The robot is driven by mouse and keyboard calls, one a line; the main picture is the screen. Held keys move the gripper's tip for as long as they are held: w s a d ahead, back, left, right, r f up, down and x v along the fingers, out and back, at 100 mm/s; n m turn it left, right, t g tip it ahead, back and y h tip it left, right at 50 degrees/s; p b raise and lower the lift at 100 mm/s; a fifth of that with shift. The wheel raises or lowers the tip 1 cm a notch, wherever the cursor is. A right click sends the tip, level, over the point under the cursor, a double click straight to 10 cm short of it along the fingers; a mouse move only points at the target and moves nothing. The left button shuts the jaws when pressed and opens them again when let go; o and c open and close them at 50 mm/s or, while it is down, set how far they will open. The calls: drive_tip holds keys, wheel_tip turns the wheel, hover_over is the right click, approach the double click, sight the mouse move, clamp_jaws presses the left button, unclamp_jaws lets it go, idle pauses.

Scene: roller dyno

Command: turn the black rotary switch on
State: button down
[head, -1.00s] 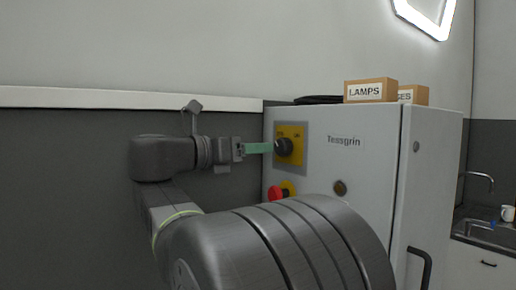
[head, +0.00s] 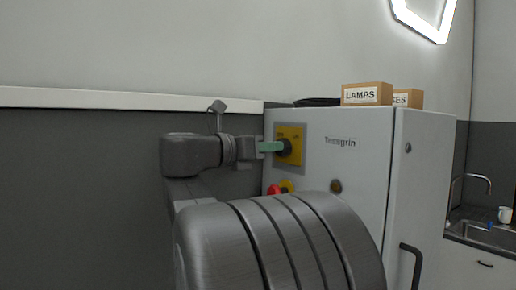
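The black rotary switch (head: 286,148) sits on a yellow plate (head: 297,135) on the front of a light grey cabinet (head: 360,160). My gripper (head: 280,147), with green fingers, is at the switch from the left, and its fingertips overlap the knob in the head view. The fingers are seen from the side, so the gap between them and any grip on the knob cannot be made out. The knob is partly hidden, and its pointing direction is not clear.
A red knob (head: 274,189) on a yellow base sits below the switch, close above my arm. A dark round button (head: 336,186) is to its right. Boxes, one marked LAMPS (head: 367,94), stand on the cabinet. A sink (head: 485,232) is at the far right.

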drive_tip(key=c, duration=1.7)
unclamp_jaws()
drive_tip(key=shift+c, duration=0.2)
drive_tip(key=o, duration=0.5)
drive_tip(key=shift+s+d, duration=0.15)
drive_tip(key=shift+d, duration=0.05)
drive_tip(key=shift+a+f, duration=0.1)
drive_tip(key=shift+o, duration=0.9)
drive_tip(key=shift+o, duration=0.8)
drive_tip(key=shift+w+f, duration=0.1)
drive_tip(key=shift+w, duration=0.2)
drive_tip(key=shift+w+d+f, duration=0.15)
drive_tip(key=shift+w, duration=0.3)
drive_tip(key=shift+w+d+f, duration=0.1)
drive_tip(key=shift+w+f, duration=0.05)
drive_tip(key=shift+w, duration=0.3)
drive_tip(key=s+r+v, duration=0.1)
drive_tip(key=v, duration=1.4)
drive_tip(key=shift+d+r+b, duration=0.2)
drive_tip(key=shift+b, duration=0.25)
